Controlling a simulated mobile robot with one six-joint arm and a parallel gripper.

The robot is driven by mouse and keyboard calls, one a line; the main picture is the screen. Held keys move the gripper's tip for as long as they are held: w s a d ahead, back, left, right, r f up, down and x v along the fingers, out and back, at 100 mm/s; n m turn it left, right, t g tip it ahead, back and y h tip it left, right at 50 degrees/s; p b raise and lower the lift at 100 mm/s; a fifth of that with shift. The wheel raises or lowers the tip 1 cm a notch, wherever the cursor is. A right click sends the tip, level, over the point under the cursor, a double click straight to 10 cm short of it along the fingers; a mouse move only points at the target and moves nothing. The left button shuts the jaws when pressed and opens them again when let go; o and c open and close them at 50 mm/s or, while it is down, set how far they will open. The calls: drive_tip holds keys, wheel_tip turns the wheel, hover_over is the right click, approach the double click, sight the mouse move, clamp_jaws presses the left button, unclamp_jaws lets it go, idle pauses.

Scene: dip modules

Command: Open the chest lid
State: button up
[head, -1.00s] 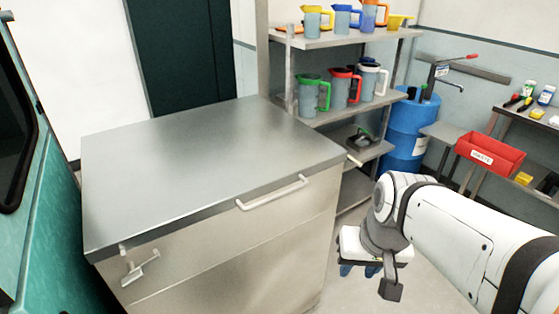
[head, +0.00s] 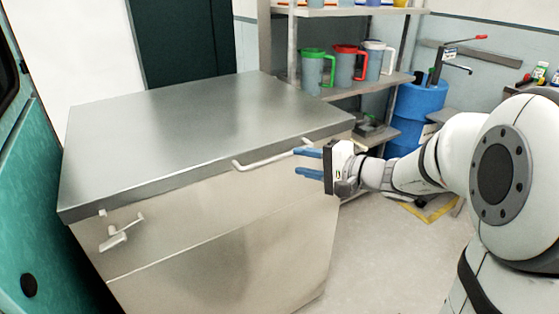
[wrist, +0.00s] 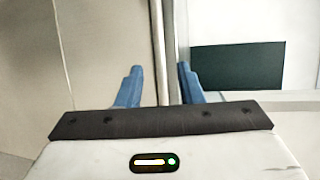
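The chest (head: 230,235) is a large pale metal box, and its flat grey lid (head: 190,125) lies shut on it. A white bar handle (head: 268,161) runs along the lid's front edge. A small latch (head: 118,235) hangs on the chest front near the left corner. My gripper (head: 297,163) is open, its two blue fingers level and pointing left, at the right end of the handle. I cannot tell whether a finger touches the handle.
Behind the chest stands a shelf (head: 375,87) with coloured jugs. A blue barrel (head: 418,105) is at the back right. A teal surface (head: 35,210) is close on the left. The floor (head: 385,265) right of the chest is clear.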

sight(282, 158)
drive_tip(key=x, duration=0.7)
drive_tip(key=shift+c, duration=0.2)
clamp_jaws()
drive_tip(key=shift+a, duration=0.1)
